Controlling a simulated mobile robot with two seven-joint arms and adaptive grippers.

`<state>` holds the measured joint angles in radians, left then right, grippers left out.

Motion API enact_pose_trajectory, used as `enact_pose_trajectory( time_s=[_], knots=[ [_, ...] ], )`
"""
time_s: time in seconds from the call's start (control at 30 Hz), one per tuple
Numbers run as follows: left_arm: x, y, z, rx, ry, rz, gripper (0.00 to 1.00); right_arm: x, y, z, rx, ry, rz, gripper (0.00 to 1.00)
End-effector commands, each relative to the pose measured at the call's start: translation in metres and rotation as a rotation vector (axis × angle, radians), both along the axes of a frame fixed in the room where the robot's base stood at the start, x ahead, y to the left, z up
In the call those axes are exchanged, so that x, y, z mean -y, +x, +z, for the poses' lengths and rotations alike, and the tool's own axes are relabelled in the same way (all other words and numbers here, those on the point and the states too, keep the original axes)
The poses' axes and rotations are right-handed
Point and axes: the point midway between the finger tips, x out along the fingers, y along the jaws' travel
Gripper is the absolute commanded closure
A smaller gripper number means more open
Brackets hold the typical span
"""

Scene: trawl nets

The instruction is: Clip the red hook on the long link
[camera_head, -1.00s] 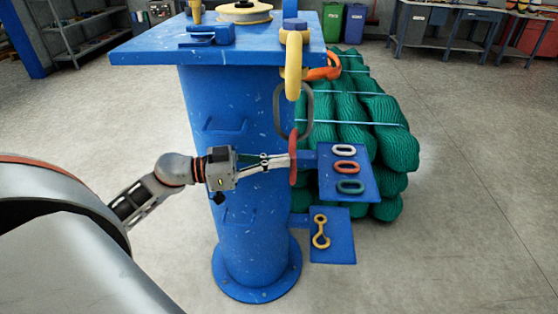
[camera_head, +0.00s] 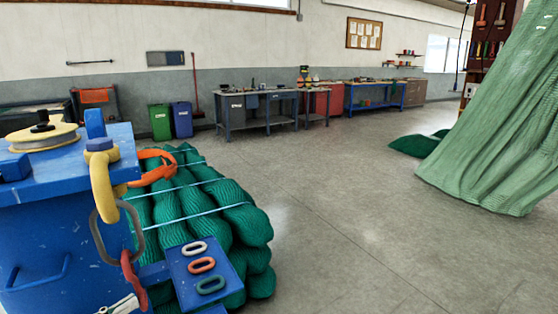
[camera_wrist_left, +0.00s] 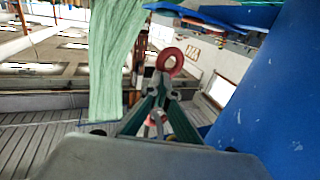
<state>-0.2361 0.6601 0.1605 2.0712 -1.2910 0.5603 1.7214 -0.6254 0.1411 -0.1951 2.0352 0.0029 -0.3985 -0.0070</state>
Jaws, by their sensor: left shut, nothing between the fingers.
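The grey long link (camera_head: 96,236) hangs from the yellow hook (camera_head: 102,185) at the edge of the blue post's top. The red hook (camera_head: 131,278) hangs upright at the link's lower end and overlaps it; I cannot tell whether it is clipped around it. My left gripper (camera_head: 130,301) is at the bottom edge of the head view, beside the red hook's lower part, fingers shut and empty. In the left wrist view a red ring-shaped part (camera_wrist_left: 177,56) shows just beyond the closed fingertips (camera_wrist_left: 161,88). My right gripper is not in view.
A small blue shelf (camera_head: 228,271) right of the hook holds white, orange and green links. Green net bundles (camera_head: 237,222) lie behind it. A spool (camera_head: 43,140) sits on the post top (camera_head: 68,178).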

Motion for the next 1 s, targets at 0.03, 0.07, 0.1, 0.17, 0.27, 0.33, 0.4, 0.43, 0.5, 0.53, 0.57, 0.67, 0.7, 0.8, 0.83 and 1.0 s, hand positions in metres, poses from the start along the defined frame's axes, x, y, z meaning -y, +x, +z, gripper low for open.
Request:
enact_pose_trajectory(
  time_s=[0.03,0.07,0.1,0.17,0.27,0.33,0.4,0.43,0.5,0.53,0.57,0.67,0.7,0.8,0.83,1.0],
  knots=[
    [0.004,-0.002,0.000,0.000,0.003,0.009,1.00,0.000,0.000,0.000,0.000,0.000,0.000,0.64],
    [0.007,-0.003,0.000,0.000,0.002,0.016,1.00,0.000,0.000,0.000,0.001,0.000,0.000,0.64],
    [0.009,-0.003,0.000,0.001,0.003,0.025,1.00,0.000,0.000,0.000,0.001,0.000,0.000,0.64],
    [0.013,-0.004,0.000,-0.001,0.003,0.039,1.00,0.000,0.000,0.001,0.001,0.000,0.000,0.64],
    [0.018,-0.006,0.001,0.000,0.003,0.062,1.00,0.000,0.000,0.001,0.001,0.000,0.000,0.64],
    [0.022,-0.007,0.001,0.000,0.003,0.078,1.00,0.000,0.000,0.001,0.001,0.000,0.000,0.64],
    [0.025,-0.009,0.001,-0.001,0.002,0.095,1.00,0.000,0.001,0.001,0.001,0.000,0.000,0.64],
    [0.026,-0.009,0.002,0.001,0.003,0.101,1.00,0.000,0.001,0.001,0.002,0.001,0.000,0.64],
    [0.029,-0.010,0.002,0.003,0.003,0.117,1.00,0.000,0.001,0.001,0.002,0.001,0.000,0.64],
    [0.030,-0.010,0.002,0.001,0.003,0.124,1.00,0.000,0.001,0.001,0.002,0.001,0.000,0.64],
    [0.031,-0.011,0.002,0.001,0.003,0.131,1.00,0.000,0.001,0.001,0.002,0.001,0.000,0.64],
    [0.035,-0.013,0.003,0.002,-0.001,0.156,1.00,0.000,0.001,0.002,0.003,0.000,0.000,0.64],
    [0.036,-0.014,0.003,0.002,-0.001,0.167,1.00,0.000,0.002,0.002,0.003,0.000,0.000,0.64],
    [0.040,-0.016,0.003,0.002,-0.003,0.199,1.00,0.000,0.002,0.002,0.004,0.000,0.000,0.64],
    [0.041,-0.016,0.003,0.002,-0.003,0.210,1.00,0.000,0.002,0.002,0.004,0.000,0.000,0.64],
    [0.050,-0.023,0.002,-0.002,-0.009,0.286,1.00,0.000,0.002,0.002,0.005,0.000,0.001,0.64]
  ],
)
